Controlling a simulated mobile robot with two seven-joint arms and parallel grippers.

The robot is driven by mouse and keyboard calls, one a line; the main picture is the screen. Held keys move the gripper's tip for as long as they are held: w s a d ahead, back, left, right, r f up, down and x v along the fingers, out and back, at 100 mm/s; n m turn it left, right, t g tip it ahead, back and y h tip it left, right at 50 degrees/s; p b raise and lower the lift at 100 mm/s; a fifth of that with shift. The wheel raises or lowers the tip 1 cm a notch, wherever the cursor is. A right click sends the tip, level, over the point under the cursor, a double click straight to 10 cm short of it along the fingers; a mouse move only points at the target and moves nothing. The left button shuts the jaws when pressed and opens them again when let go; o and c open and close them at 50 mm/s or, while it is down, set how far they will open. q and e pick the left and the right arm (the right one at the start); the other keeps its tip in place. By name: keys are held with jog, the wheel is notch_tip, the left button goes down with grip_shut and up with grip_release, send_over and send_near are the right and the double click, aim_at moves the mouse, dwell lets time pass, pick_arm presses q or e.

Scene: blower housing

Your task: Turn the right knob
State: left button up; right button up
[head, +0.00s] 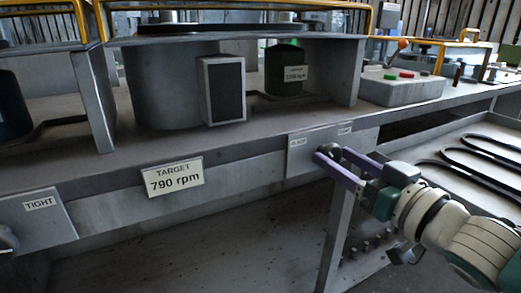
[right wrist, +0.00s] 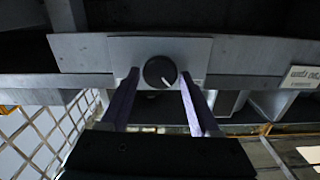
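The right knob (right wrist: 160,72) is round and dark with a white pointer line toward its lower right. It sits on a grey plate (right wrist: 120,52) on the front rail. In the head view the knob is mostly hidden by my right gripper (head: 332,156), which is at the right plate (head: 306,160). In the right wrist view my right gripper's purple fingers (right wrist: 160,84) stand open, one on each side of the knob, with a visible gap on both sides. My left gripper is not in view.
A sign reading TARGET 790 rpm (head: 173,177) hangs on the rail. A TIGHT plate (head: 42,222) and a grey rounded part (head: 8,240) are at far left. A small readout (head: 295,73) is too small to read. A tray with dark belts (head: 470,150) lies right.

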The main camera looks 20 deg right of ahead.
grip_shut()
jog(key=shift+n, duration=0.3)
jog(key=n, duration=0.4)
jog(key=shift+n, duration=0.3)
jog(key=n, duration=0.5)
jog(key=shift+a+n, duration=0.1)
jog(key=shift+n, duration=0.2)
jog(key=n, duration=0.2)
jog(key=shift+f+n, duration=0.1)
jog(key=shift+n, duration=0.2)
jog(key=n+b, duration=0.1)
jog(key=n, duration=0.2)
jog(key=shift+n, duration=0.4)
jog(key=n+b, duration=0.1)
jog(key=n, duration=0.2)
jog(key=shift+f+n, duration=0.1)
jog(key=shift+n, duration=0.6)
